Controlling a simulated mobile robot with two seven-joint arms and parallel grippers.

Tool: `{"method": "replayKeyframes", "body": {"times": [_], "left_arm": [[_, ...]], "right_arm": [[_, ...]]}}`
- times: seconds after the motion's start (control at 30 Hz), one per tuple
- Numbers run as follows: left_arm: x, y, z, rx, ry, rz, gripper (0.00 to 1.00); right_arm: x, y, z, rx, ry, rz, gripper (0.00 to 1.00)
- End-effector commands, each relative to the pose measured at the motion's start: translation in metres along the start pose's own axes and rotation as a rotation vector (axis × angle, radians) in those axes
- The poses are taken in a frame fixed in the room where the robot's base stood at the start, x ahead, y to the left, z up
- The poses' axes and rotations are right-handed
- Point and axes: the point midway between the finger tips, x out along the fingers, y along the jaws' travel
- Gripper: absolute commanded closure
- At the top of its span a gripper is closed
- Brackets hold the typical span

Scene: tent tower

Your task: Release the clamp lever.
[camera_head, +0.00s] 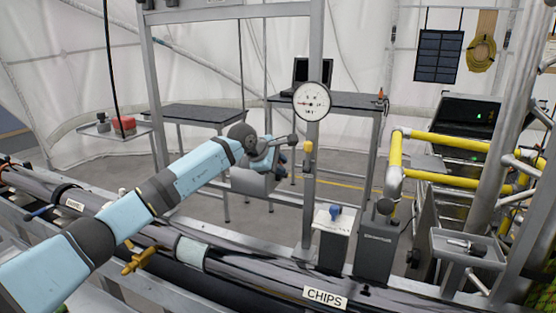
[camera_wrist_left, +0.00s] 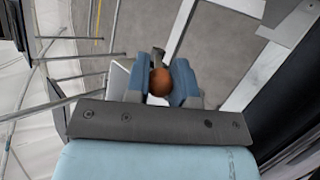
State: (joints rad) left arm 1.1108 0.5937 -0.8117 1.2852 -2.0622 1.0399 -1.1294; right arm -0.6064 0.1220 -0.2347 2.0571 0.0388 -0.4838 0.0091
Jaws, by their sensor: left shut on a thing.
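My left gripper (camera_head: 281,160) is by the grey post, below the round gauge. In the left wrist view, its two blue fingers (camera_wrist_left: 160,84) are closed around a brown ball knob (camera_wrist_left: 160,82). A short dark stem runs from the knob away from the camera, and this appears to be the clamp lever (camera_wrist_left: 158,57). In the head view the gripper and wrist hide the knob, and its mount cannot be made out. My right gripper is not in view.
A round gauge (camera_head: 312,101) and a yellow fitting (camera_head: 308,147) are on the post just right of the gripper. Yellow rails (camera_head: 440,142) stand further right. A long bundle of dark pipes with a CHIPS label (camera_head: 325,297) crosses in front. A dark table (camera_head: 195,114) stands behind.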

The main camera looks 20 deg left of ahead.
Motion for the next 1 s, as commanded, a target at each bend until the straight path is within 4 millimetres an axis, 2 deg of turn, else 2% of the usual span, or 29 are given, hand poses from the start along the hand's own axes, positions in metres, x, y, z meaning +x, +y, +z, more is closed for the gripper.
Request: {"method": "replayKeyframes", "body": {"times": [0.03,0.37,0.77,0.8,0.87,1.0], "left_arm": [[-0.0037,0.0070,0.0020,-0.008,0.004,-0.018,1.00],[-0.0004,0.0106,0.0009,-0.037,0.017,-0.097,1.00],[0.0002,0.0104,0.0009,-0.039,0.017,-0.101,1.00],[0.0002,0.0104,0.0010,-0.038,0.017,-0.101,0.68],[0.0002,0.0103,0.0010,-0.038,0.017,-0.101,0.54],[0.0006,0.0096,0.0011,-0.038,0.017,-0.103,0.52]], "right_arm": [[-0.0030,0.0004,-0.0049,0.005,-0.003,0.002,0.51],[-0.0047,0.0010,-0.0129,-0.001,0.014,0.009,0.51],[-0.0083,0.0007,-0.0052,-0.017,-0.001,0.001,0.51],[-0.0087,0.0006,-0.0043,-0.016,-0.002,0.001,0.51],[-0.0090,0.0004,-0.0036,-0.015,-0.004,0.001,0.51],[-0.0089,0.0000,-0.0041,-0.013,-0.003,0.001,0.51]]}}
